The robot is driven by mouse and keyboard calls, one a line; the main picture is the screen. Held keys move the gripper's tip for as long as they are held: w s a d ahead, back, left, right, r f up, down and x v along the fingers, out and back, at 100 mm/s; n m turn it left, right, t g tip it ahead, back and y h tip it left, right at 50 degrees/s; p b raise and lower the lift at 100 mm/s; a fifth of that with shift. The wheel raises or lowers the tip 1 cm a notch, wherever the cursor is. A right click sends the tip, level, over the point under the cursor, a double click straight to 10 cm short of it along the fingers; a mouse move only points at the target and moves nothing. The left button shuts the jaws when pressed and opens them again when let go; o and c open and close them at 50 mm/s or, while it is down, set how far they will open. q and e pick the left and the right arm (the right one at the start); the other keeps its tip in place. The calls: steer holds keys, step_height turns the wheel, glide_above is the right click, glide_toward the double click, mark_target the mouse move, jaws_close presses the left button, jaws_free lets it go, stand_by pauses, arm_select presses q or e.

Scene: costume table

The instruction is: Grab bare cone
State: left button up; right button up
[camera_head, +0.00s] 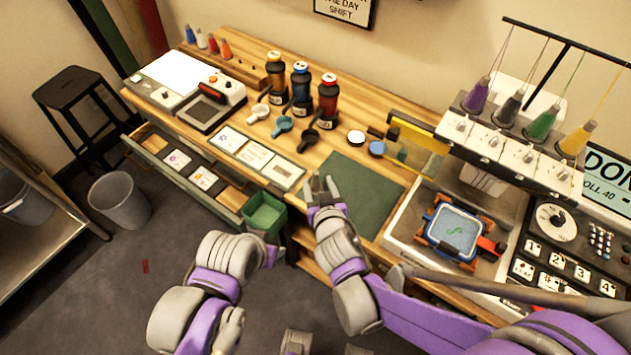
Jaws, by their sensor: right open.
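Small cones stand in a row at the back left corner of the table: a blue cone (190,34), a pale cone (201,39), a red-orange cone (213,44) and an orange cone (226,49). The pale one looks bare, but it is too small to be sure. My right gripper (324,188) is open and empty over the near edge of the green mat (362,196), far from these cones. My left gripper (270,257) is low, in front of the table beside the green bin; its fingers do not show clearly.
Bottles (301,88) and scoops (283,126) stand mid-table. An embroidery machine (512,150) with colored thread cones (541,124) stands at right, above a hooped frame (455,232). A drawer (155,143) is open in front. A green bin (264,212) hangs near the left gripper.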

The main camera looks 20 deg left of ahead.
mark_target(316, 178)
steer(key=x, duration=0.5)
steer(key=shift+f, duration=0.25)
steer(key=shift+d, duration=0.1)
jaws_close()
